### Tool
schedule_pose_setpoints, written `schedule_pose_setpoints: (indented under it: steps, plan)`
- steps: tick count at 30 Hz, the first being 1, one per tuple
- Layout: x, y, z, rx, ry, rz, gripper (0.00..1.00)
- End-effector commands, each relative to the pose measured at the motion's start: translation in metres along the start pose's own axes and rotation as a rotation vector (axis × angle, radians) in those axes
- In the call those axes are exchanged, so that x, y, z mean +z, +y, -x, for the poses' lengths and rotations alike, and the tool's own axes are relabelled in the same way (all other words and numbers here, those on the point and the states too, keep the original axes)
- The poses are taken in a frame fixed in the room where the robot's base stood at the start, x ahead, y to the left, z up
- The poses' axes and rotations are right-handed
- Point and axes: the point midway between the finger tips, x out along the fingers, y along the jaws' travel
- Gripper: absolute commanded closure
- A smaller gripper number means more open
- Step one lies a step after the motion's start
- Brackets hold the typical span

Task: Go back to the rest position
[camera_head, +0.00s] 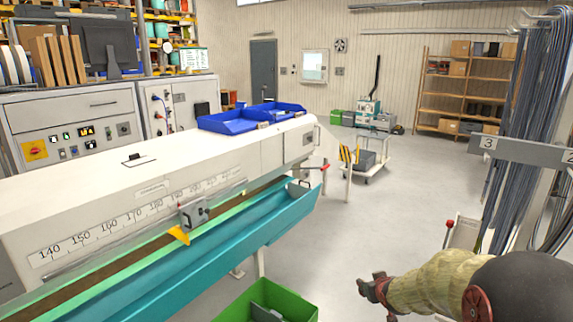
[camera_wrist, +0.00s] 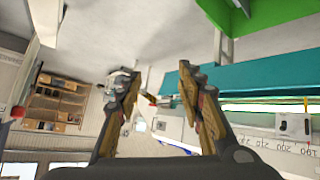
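My gripper (camera_head: 374,289) shows at the lower right of the head view, at the end of my arm, over open floor. In the wrist view my gripper (camera_wrist: 155,80) has its two fingers well apart with nothing between them, so it is open and empty. It is clear of the long white machine (camera_head: 150,185) with the number scale, which stands to its left in the head view. The machine's teal trough (camera_head: 270,220) is also apart from it.
A green bin (camera_head: 290,300) sits on the floor left of my gripper. Hanging cables (camera_head: 535,100) and a grey rack bar (camera_head: 520,150) stand at the right. A trolley (camera_head: 370,165) is farther back. Grey floor (camera_head: 420,210) is free in the middle. Blue trays (camera_head: 235,120) rest on the machine.

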Motion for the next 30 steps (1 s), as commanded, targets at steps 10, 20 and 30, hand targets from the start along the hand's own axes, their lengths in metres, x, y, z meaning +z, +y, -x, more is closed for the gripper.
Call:
schedule_pose_setpoints:
  steps: [10,20,30]
  plan:
    - [-0.008,-0.012,0.169,0.019,-0.128,-0.071,0.62]
    - [0.043,-0.044,0.316,-0.019,-0.255,-0.143,0.62]
    - [0.111,-0.079,0.413,-0.081,-0.356,-0.188,0.62]
